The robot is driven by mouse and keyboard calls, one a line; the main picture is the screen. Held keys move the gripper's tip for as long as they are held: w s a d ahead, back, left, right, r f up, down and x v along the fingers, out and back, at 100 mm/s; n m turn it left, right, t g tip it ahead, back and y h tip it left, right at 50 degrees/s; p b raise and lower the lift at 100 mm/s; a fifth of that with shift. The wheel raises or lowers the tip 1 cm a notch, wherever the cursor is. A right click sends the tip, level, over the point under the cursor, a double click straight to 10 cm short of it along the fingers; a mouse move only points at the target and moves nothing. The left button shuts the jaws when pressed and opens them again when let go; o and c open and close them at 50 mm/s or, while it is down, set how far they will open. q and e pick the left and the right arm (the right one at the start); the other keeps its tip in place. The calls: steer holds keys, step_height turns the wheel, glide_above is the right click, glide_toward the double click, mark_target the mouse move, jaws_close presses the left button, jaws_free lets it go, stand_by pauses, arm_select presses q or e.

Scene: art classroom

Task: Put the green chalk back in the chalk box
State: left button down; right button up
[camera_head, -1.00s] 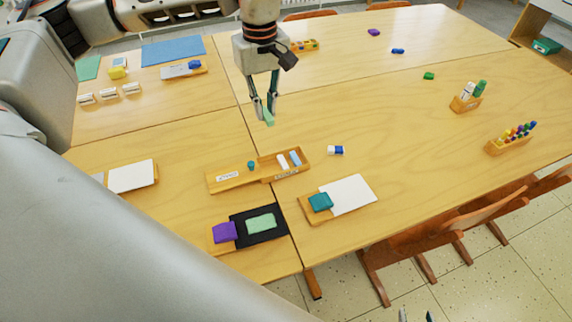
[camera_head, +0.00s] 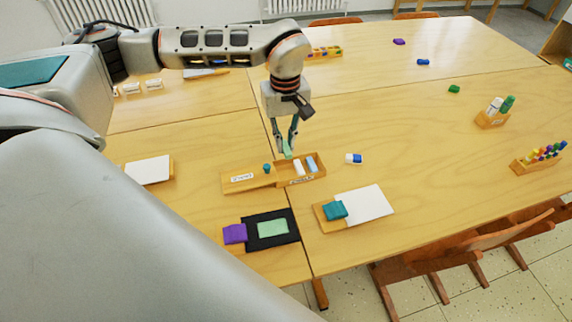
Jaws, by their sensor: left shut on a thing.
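My left gripper (camera_head: 285,143) is shut on the green chalk (camera_head: 288,154), a short pale green stick that points down between its fingertips. It is at the back edge of the wooden chalk box (camera_head: 322,175) in the head view, seemingly just above it. The box is open and holds a white chalk (camera_head: 298,168) and a light blue chalk (camera_head: 311,164). Its wooden lid (camera_head: 235,187), with a label and a teal knob, extends to the left. I cannot tell the exact height of the chalk above the box. My right gripper is out of view.
A blue-and-white block (camera_head: 354,158) lies right of the box. In front are a wooden tray with a white pad (camera_head: 368,206) and teal block, and a black mat (camera_head: 252,240) with green and purple pieces. Table behind the box is mostly clear.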

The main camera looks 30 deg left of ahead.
arm_select(q)
glide_above(285, 172)
step_height(285, 172, down, 5)
steer(key=shift+r, duration=0.2)
steer(key=shift+f, duration=2.1)
steer(key=shift+f, duration=0.15)
steer(key=c, duration=2)
jaws_free()
steer(key=shift+c, duration=0.2)
steer(key=shift+f, duration=0.1)
